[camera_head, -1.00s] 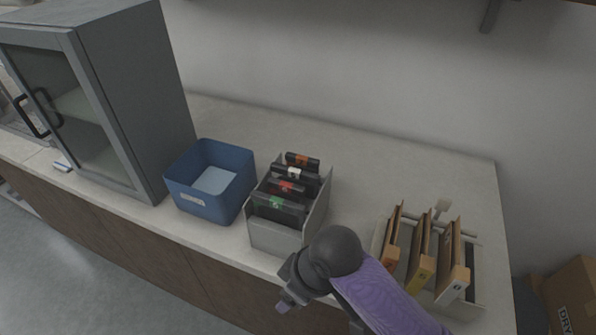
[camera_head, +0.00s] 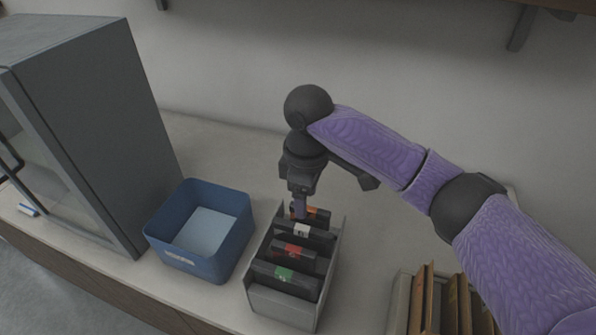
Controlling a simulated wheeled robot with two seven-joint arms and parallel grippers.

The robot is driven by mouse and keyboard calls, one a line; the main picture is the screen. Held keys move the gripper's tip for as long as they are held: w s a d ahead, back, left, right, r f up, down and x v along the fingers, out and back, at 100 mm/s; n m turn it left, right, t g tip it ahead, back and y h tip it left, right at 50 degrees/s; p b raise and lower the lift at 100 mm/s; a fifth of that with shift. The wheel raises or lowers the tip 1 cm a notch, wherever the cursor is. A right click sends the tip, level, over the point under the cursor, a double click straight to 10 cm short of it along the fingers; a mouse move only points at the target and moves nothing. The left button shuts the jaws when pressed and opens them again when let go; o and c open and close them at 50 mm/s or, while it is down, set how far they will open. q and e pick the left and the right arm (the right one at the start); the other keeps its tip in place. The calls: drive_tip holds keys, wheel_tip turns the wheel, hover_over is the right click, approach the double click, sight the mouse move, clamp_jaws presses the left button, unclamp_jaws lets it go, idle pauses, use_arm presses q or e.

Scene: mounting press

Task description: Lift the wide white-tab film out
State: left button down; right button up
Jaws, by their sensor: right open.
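The films stand upright, one behind another, in a grey open-top holder (camera_head: 277,305). The white-tab film (camera_head: 303,233) is second from the back. Behind it is the orange-tab film (camera_head: 320,213), in front of it are the red-tab film (camera_head: 294,254) and the green-tab film (camera_head: 284,276). My right gripper (camera_head: 300,208) is open and points down at the back of the holder, over the orange-tab film and just behind the white-tab film. Whether its fingers touch a film I cannot tell. My left gripper is not in view.
A blue open bin (camera_head: 234,246) with a pale bottom stands left of the holder. A grey glass-door cabinet (camera_head: 100,120) is at the left. A rack of brown folders (camera_head: 420,300) is at the lower right, under my right arm.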

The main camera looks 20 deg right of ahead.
sight(306, 228)
drive_tip(key=f, duration=0.2)
drive_tip(key=s+f+b, duration=0.1)
drive_tip(key=f, duration=0.2)
drive_tip(key=shift+s+f, duration=0.1)
drive_tip(key=shift+f, duration=0.2)
wheel_tip(306, 228, down, 3)
drive_tip(key=shift+r+b, duration=0.1)
drive_tip(key=shift+b, duration=0.3)
drive_tip(key=shift+f, duration=0.55)
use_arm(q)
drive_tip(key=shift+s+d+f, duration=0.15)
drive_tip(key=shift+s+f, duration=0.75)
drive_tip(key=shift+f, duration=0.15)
use_arm(e)
drive_tip(key=shift+c, duration=0.6)
drive_tip(key=c, duration=0.7)
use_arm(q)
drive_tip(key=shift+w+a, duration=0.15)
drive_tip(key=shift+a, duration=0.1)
use_arm(e)
clamp_jaws()
